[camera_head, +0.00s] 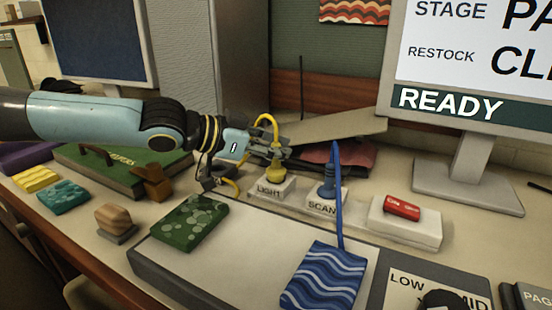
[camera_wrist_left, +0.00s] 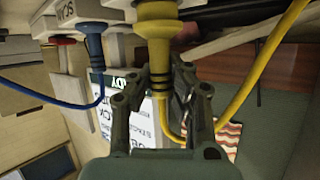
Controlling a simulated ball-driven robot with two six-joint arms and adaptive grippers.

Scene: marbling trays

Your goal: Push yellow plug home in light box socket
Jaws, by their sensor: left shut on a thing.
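The yellow plug (camera_head: 276,174) stands upright at the top of the white box marked LIGHT (camera_head: 272,189). My left gripper (camera_head: 274,153) comes in from the left and is shut on the plug's upper part. In the left wrist view the gripper's fingers (camera_wrist_left: 164,80) close around the narrow neck of the yellow plug (camera_wrist_left: 156,34). The plug's wide end meets the white box (camera_wrist_left: 155,4) there. The socket opening is hidden by the plug, so I cannot tell how deep it sits. A yellow cord (camera_head: 267,119) loops up from the plug. My right gripper is not in view.
A blue plug (camera_head: 327,187) stands in the SCAN box (camera_head: 322,205) just to the right. A white box with a red switch (camera_head: 402,206) is beyond it. Green (camera_head: 188,222) and blue (camera_head: 325,275) patterned pieces lie in front. A monitor stand (camera_head: 467,188) stands at right.

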